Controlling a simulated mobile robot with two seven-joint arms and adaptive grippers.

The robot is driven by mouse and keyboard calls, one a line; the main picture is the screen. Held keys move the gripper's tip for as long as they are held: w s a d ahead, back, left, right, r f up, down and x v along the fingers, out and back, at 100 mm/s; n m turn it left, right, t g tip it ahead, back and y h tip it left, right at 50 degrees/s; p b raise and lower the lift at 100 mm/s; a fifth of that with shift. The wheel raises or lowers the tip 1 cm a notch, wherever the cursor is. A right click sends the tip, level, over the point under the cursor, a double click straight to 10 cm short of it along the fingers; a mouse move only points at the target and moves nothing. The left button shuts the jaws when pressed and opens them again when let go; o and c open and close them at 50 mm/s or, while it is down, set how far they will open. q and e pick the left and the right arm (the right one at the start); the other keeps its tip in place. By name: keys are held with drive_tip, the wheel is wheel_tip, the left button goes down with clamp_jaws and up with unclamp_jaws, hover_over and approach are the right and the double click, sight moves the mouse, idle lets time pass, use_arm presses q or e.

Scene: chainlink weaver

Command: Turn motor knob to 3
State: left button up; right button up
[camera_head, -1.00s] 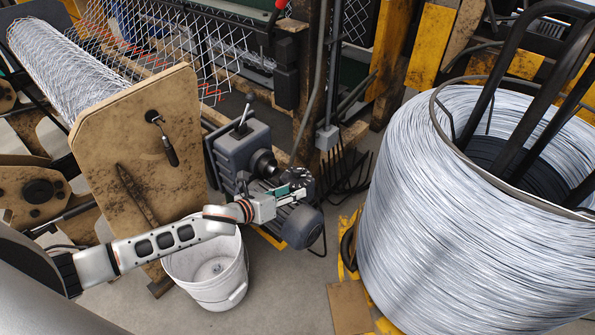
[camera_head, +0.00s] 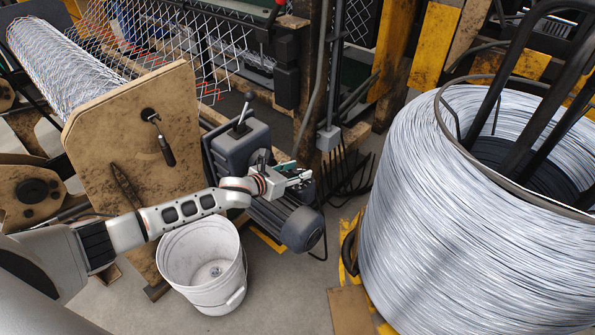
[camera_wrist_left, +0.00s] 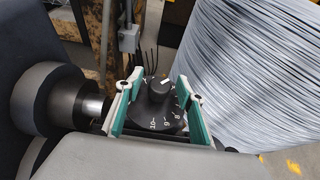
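The black motor knob (camera_wrist_left: 155,90) shows in the left wrist view, on a dark dial with white numbers; 10, 9 and 8 can be read on its near edge. A white mark shows on the knob's top; the number it points at cannot be read. My left gripper (camera_wrist_left: 160,80) is open, its green-lined fingers on either side of the knob in that view; I cannot tell whether they touch it. In the head view the left gripper (camera_head: 300,177) is above the grey motor (camera_head: 292,221), and the knob cannot be made out. My right gripper is not in view.
A gearbox with a lever (camera_head: 240,143) stands behind the motor, and a black coupling (camera_wrist_left: 47,98) is left of the gripper in the wrist view. A white bucket (camera_head: 203,268) stands under my arm. A large wire coil (camera_head: 455,225) fills the right side.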

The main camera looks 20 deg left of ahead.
use_arm(q)
drive_tip(key=shift+c, duration=0.7)
clamp_jaws()
